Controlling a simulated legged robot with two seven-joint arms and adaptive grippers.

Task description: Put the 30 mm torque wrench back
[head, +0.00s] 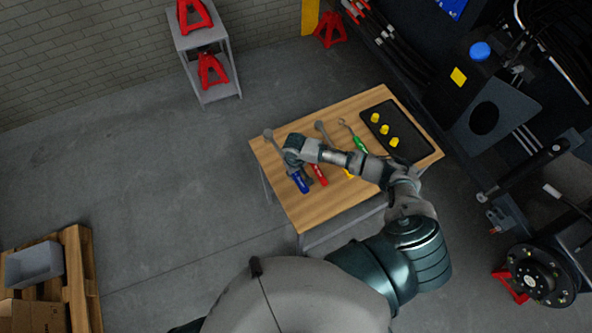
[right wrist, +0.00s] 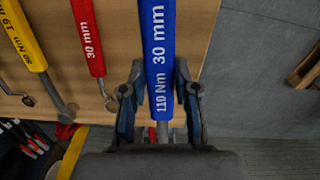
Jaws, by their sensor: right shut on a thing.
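The blue-handled torque wrench (head: 300,182) is at the left side of the wooden table, its grey head toward the far left edge. In the right wrist view its blue handle (right wrist: 158,50) reads "30 mm" and "110 Nm". My right gripper (right wrist: 160,108) is shut on this wrench, one finger on each side of the handle's lower end; in the head view the gripper (head: 294,157) covers the wrench's middle. I cannot tell whether the wrench touches the table. A red-handled tool (right wrist: 88,40), also marked "30 mm", lies beside it. My left gripper is not in view.
The wooden table (head: 300,213) also holds a yellow-handled tool (right wrist: 22,38), a green-handled tool (head: 360,145) and a black tray (head: 409,126) with yellow pieces. The dark chassis (head: 470,125) stands right. The table's front left is bare.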

